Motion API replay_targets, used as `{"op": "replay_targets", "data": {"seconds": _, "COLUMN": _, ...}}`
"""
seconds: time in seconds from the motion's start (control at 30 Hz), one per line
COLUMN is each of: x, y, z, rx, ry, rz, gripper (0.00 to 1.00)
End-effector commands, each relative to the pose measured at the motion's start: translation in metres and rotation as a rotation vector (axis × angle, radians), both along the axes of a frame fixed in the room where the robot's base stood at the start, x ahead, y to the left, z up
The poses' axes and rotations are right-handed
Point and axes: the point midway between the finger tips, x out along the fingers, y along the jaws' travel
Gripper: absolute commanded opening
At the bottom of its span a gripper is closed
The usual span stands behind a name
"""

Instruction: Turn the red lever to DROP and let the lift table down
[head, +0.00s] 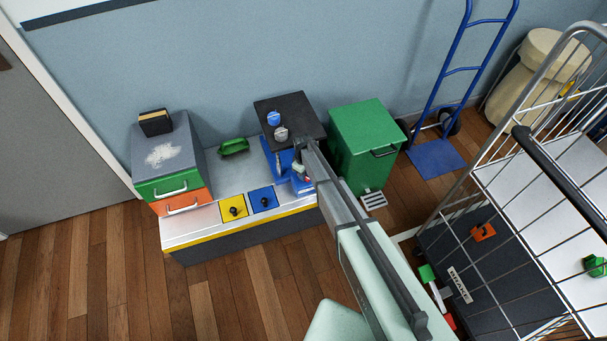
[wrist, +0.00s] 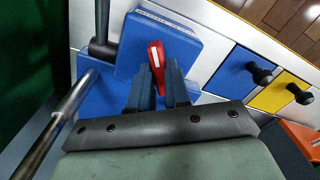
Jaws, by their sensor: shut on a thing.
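The red lever (wrist: 156,54) stands on a blue block (wrist: 183,40) in the wrist view. My gripper (wrist: 158,78) is shut on it, one dark finger at each side. The lever's far end sticks out beyond the fingertips. No DROP label can be read. In the head view the lift table's dark top (head: 283,106) is raised above the bench, with a blue frame (head: 274,158) below it. A blue knobbed item (head: 273,118) and a grey one (head: 281,133) stand on the top. My arm hides much of the lever area there.
A green bin (head: 366,132) stands right of the lift table. Yellow (head: 233,212) and blue (head: 262,199) panels with black knobs lie on the bench front. A drawer unit (head: 170,160) stands left. A wire cage cart (head: 500,180) is at right.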

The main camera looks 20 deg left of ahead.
Motion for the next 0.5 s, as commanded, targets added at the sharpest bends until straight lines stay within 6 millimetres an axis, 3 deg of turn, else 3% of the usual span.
{"op": "replay_targets", "data": {"seconds": 0.5, "x": 0.0002, "y": 0.0002, "z": 0.0001, "rx": 0.000, "ry": -0.001, "rz": 0.064, "gripper": 0.00}}
